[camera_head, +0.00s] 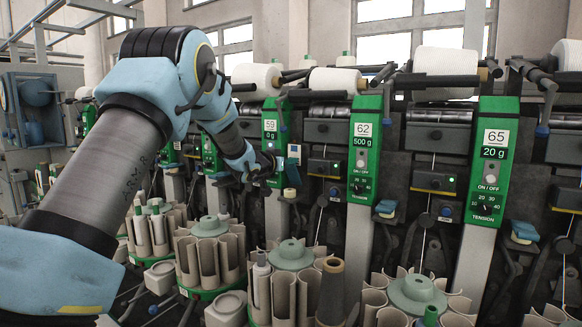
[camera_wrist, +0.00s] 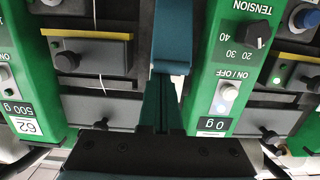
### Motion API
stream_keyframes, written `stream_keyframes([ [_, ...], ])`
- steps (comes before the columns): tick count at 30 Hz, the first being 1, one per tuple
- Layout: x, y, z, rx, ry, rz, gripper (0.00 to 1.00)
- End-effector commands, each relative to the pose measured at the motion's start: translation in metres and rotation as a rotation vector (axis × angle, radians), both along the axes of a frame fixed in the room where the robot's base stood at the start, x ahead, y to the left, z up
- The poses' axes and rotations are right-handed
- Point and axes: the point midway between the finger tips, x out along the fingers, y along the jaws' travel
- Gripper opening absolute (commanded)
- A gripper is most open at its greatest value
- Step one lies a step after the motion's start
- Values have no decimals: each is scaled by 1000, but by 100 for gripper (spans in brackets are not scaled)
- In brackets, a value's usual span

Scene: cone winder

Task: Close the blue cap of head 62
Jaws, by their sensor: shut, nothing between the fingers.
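A blue cap (camera_head: 294,153) appears to stand raised above a cream piece (camera_head: 290,193), between the panels numbered 59 (camera_head: 271,135) and 62 (camera_head: 364,150). What looks like this blue cap (camera_wrist: 174,35) hangs straight ahead of the fingers in the upside-down wrist view. My gripper (camera_head: 268,164) is at panel 59, just left of the cap, partly hidden by my wrist. In the wrist view my gripper (camera_wrist: 161,90) has its fingers together and empty. I cannot tell whether they touch the cap. Panel 62 (camera_wrist: 25,127) is at left there.
Another blue cap (camera_head: 386,208) lies low right of panel 62, and one (camera_head: 524,230) right of panel 65 (camera_head: 492,150). Bobbin holders with upright tubes (camera_head: 292,256) stand below in front. Yarn cones (camera_head: 335,80) sit on top. Dark machine boxes fill the gaps between panels.

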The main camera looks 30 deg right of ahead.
Motion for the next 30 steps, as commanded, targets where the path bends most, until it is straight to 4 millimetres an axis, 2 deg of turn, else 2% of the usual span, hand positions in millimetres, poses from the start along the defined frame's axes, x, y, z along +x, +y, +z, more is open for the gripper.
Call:
stream_keyframes([
  [1,-1,1,-9,-10,-4,0,0],
  [30,-19,34,-54,-448,-249,0,0],
])
